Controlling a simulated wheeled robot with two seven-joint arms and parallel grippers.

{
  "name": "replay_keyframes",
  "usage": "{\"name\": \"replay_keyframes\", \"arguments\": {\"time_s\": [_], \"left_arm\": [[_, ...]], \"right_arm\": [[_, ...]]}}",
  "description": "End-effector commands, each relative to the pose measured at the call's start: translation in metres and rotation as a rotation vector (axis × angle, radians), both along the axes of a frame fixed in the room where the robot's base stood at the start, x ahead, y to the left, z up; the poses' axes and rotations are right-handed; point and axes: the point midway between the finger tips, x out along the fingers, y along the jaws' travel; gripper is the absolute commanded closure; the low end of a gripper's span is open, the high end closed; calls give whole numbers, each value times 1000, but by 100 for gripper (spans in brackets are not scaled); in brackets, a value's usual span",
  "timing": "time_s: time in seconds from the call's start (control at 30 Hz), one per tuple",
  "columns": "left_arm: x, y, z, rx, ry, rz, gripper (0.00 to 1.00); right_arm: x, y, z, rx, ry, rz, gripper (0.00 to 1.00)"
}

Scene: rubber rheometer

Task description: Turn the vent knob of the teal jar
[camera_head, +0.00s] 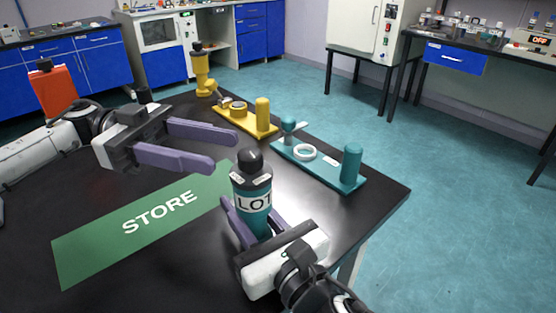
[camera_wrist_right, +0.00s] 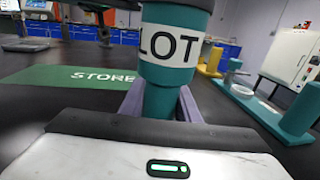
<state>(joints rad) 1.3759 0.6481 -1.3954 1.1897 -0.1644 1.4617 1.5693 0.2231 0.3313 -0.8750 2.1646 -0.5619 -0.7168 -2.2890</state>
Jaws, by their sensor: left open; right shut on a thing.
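The teal jar (camera_head: 254,190) has a dark round knob (camera_head: 250,159) on top and a white label reading "LOT". It stands upright near the right edge of the green STORE mat. My right gripper (camera_head: 248,222) is shut around the jar's narrow lower part; the jar (camera_wrist_right: 172,60) fills the middle of the right wrist view, its top cut off. I cannot tell whether its base touches the table. My left gripper (camera_head: 225,152) is open and empty, its fingers pointing right, just left of the knob and apart from it.
The green STORE mat (camera_head: 100,240) lies on the black table. A teal stand (camera_head: 335,176) with a white ring and posts is at the table's right edge. A yellow stand (camera_head: 240,118), a yellow jar (camera_head: 203,82) and an orange container (camera_head: 57,92) are farther back.

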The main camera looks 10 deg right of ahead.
Motion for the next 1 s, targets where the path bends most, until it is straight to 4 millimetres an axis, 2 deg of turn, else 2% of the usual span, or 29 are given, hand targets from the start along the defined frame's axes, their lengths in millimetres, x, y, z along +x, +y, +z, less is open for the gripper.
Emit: {"name": "replay_keyframes", "arguments": {"time_s": [0.3, 0.5, 0.7, 0.97, 1.0], "left_arm": [[-27, -58, 0, -1, -4, -6, 55], [-39, -86, 0, -2, -4, -4, 55], [-44, -97, 0, -2, -4, -2, 55], [-44, -98, 0, -2, -4, -1, 55], [-44, -98, 0, -2, -4, -1, 60]], "right_arm": [[0, 0, -1, -1, 2, -1, 97], [0, 0, -1, -1, 2, -1, 97], [0, 0, -1, -1, 2, -1, 97], [0, 0, -1, -1, 2, -1, 97], [0, 0, -1, -1, 2, -1, 97]]}}
